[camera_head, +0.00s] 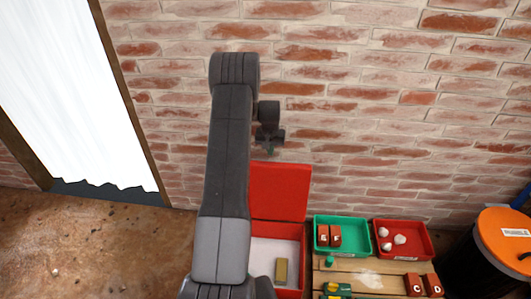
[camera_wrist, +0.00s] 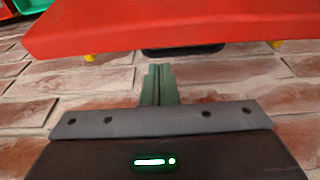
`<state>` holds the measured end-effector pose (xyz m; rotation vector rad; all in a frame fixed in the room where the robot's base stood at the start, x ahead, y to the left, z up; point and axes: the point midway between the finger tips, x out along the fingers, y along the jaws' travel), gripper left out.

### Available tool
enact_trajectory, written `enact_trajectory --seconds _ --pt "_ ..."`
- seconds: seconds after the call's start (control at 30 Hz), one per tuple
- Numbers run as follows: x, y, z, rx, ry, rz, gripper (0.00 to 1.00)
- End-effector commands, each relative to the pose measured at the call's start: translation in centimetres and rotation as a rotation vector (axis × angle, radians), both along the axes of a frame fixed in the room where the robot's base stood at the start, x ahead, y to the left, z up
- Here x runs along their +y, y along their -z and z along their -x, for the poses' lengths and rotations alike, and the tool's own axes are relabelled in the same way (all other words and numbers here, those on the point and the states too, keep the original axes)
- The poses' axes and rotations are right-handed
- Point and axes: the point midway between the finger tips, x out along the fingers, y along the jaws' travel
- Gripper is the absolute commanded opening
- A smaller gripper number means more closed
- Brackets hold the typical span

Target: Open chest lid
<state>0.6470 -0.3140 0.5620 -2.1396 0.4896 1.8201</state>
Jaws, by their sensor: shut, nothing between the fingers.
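The red chest (camera_head: 303,265) stands on the floor against the brick wall, partly hidden by my arm. Its lid (camera_head: 283,188) stands up, open, at the back, and the pale inside shows with a tan block (camera_head: 281,271) in it. In the wrist view the lid (camera_wrist: 160,28) crosses the top as a red panel, with a dark handle-like piece (camera_wrist: 183,50) and small yellow bits at its edge. My gripper (camera_head: 269,150) is just above the lid's upper edge, near the wall. Its fingers (camera_wrist: 158,72) are together and empty; whether they touch the lid is unclear.
A green tray (camera_head: 318,250) with brown blocks and a red tray (camera_head: 428,254) with white lumps stand right of the chest. A wooden surface (camera_head: 370,282) with more blocks lies in front. An orange-topped barrel (camera_head: 505,240) is at far right. The left floor is clear.

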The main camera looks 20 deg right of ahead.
Motion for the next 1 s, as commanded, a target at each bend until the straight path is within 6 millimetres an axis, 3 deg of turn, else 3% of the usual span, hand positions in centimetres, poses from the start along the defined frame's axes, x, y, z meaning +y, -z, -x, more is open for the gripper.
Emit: enact_trajectory --seconds 0.1,0.3,0.77,1.0 --pt "-0.1 2.4 -0.2 0.003 0.0 -0.001 0.0" --pt "-0.3 4.4 -0.6 0.0 0.0 0.0 0.0" --pt "-0.3 4.7 -0.6 -0.001 0.0 0.0 0.0" --pt "0.4 4.4 0.9 -0.045 -0.001 0.023 0.0"
